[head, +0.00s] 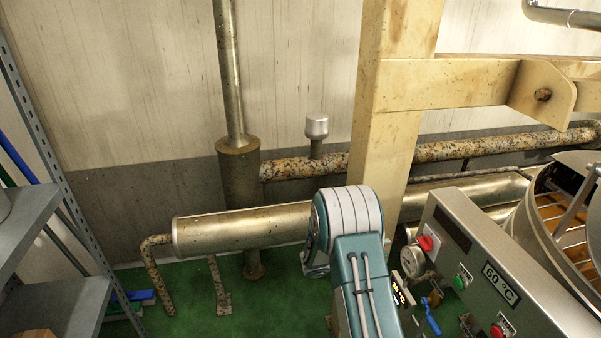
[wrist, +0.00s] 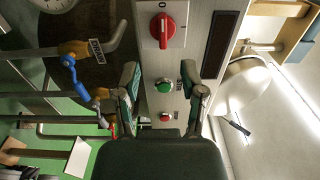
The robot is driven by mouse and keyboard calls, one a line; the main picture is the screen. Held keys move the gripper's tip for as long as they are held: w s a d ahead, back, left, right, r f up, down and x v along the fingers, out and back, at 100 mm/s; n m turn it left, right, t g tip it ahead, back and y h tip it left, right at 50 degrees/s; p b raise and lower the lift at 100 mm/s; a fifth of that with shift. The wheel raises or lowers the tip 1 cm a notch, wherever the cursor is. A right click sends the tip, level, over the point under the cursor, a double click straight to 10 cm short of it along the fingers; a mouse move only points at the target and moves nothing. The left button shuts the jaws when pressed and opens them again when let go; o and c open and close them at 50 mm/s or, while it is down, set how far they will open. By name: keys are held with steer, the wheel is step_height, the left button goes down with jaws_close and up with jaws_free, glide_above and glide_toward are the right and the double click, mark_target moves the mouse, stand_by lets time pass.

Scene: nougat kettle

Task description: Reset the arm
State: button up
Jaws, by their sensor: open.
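My gripper (wrist: 160,82) shows in the wrist view with its two fingers spread apart and nothing held between them. The fingers are in front of the metal control panel (wrist: 200,50), and a green button (wrist: 164,86) and a red button (wrist: 165,117) show in the gap between them. A red rotary knob (wrist: 162,30) is above the gap. I cannot tell if the fingers touch the panel. In the head view my bent arm stands at lower centre, left of the panel (head: 455,235); my gripper is hidden there.
The kettle (head: 545,225) is at the right behind the panel. A blue valve handle (head: 431,318) and pipework are close to my arm. Rusty pipes (head: 300,168) and a wooden-coloured post (head: 385,120) stand behind. A grey shelf (head: 60,310) is at the left.

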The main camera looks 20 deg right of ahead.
steer(key=s+a+r+m+g+y, duration=0.1)
steer(key=s+a+r+m+y, duration=0.35)
steer(key=s+r+m, duration=0.35)
steer(key=s+a+r+m+y, duration=0.4)
steer(key=a+r+m, duration=0.15)
steer(key=m, duration=0.45)
steer(key=s+a+r+m+t+y, duration=0.3)
steer(key=s+a+m+t+y, duration=0.1)
steer(key=a+m, duration=0.4)
steer(key=s+a+r+m+t+y, duration=0.4)
steer(key=s+a+m, duration=0.3)
steer(key=a+m, duration=0.2)
steer(key=shift+s+r+y, duration=0.3)
steer(key=shift+y, duration=0.45)
steer(key=shift+w, duration=0.1)
